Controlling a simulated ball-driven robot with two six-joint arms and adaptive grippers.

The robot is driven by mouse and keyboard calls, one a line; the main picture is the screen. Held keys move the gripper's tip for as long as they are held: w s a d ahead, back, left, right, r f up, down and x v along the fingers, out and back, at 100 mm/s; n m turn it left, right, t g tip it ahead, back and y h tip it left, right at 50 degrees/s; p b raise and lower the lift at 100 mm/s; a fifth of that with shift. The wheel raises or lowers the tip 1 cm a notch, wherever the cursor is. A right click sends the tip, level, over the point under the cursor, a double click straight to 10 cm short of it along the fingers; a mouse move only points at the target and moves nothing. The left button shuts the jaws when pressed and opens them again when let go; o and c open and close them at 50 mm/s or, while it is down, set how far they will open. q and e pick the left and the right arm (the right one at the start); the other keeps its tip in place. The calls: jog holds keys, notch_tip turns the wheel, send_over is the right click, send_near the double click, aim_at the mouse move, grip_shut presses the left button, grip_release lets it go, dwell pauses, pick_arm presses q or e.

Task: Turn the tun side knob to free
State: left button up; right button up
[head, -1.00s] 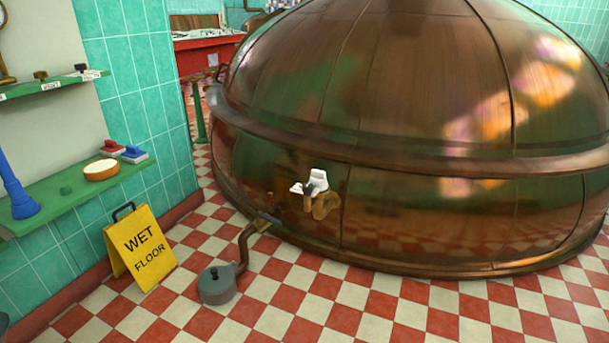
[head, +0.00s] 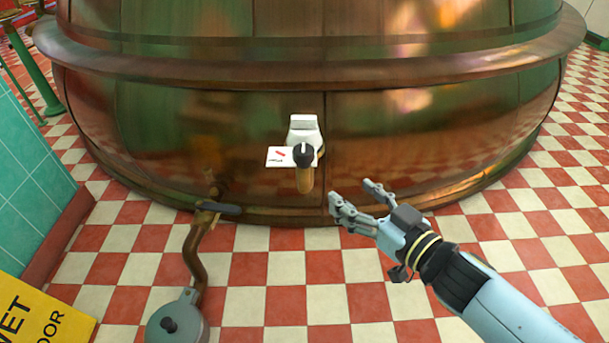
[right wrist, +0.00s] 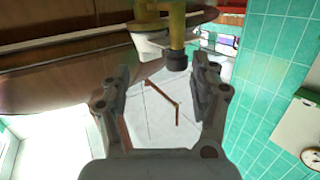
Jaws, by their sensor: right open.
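The copper tun (head: 420,140) fills the upper head view. On its side is a small black knob (head: 303,154) with a pale pointer mark, in front of a white fitting (head: 304,130) and above a brass spout (head: 304,181). A white card (head: 281,157) with a red mark sits to the knob's left. My right gripper (head: 350,191) is open and empty, to the right of the knob and lower in the picture, apart from it. In the right wrist view the knob (right wrist: 177,62) shows beyond the open fingers (right wrist: 160,76), nearer the right finger. My left gripper is out of view.
A brass pipe with a dark lever (head: 218,207) leads to a grey round vessel (head: 178,322) on the checkered floor, left of the knob. A yellow wet-floor sign (head: 38,315) stands at the lower left, near a teal tiled wall (head: 30,170). The floor before the tun's middle is clear.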

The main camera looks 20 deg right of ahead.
aim_at(311, 154)
jog(key=w+a+r, duration=0.1)
jog(key=w+a, duration=0.1)
jog(key=w, duration=0.1)
jog(key=w+a+r+y+b, duration=0.1)
jog(key=w+a, duration=0.1)
jog(key=w, duration=0.2)
jog(key=w+a+r+n+y+b, duration=0.1)
jog(key=w+a+r, duration=0.1)
jog(key=w, duration=0.2)
jog(key=shift+w+a+t, duration=0.1)
jog(key=shift+a+t, duration=0.05)
jog(key=shift+t, duration=0.25)
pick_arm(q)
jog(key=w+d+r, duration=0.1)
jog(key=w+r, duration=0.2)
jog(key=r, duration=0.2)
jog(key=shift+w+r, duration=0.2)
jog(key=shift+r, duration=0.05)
pick_arm(e)
jog(key=c, duration=1.2)
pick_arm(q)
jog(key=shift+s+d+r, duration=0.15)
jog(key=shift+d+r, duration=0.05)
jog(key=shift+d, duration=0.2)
pick_arm(e)
jog(key=shift+c, duration=0.2)
jog(key=shift+r, duration=0.1)
